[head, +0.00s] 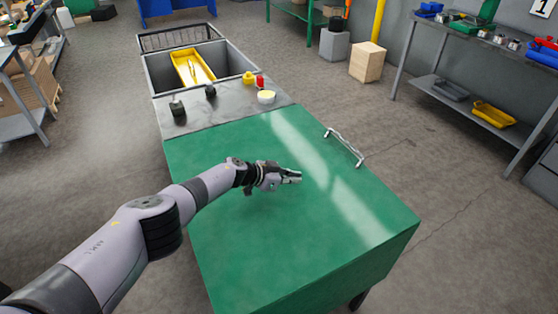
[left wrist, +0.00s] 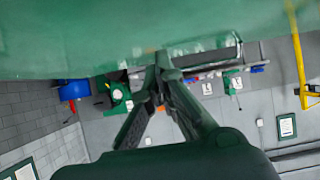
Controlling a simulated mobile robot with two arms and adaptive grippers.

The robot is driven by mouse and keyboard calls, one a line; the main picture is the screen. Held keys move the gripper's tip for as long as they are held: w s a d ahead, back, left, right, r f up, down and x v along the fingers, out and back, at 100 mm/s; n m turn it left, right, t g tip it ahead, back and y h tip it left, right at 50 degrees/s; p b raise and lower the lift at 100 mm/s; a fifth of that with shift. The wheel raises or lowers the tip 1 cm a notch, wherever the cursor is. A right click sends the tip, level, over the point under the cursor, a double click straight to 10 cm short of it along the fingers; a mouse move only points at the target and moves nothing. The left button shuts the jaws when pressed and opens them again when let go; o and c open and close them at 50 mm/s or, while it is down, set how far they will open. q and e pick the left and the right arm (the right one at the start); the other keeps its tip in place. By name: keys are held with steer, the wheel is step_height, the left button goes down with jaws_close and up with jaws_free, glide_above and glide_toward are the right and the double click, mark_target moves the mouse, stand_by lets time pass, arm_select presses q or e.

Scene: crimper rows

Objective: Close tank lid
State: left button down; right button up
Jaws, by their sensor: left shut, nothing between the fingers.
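The open grey tank (head: 240,62) sits at the far end of a long unit, with a yellow tray (head: 188,66) inside it. A dark barred frame (head: 150,42) stands at the tank's far edge; I cannot tell whether it is the lid. A broad green panel (head: 240,240) covers the near part of the unit, with a metal handle (head: 344,148) along its right side. My left gripper (head: 296,177) is shut and empty, just above the panel and left of the handle. Its fingers (left wrist: 160,62) converge in the left wrist view. My right gripper is out of view.
Dark knobs (head: 177,107), a red and a yellow item and a round pale dish (head: 266,97) stand on the grey deck between tank and panel. A shelf bench (head: 460,75) stands right, a wooden block (head: 367,62) behind.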

arm_select(q)
steer(key=s+a+r+p, duration=0.3)
steer(key=a+r+p, duration=0.2)
steer(key=r, duration=0.3)
steer(key=shift+s+a+p, duration=0.3)
steer(key=shift+s+a, duration=0.05)
steer(key=shift+a, duration=0.1)
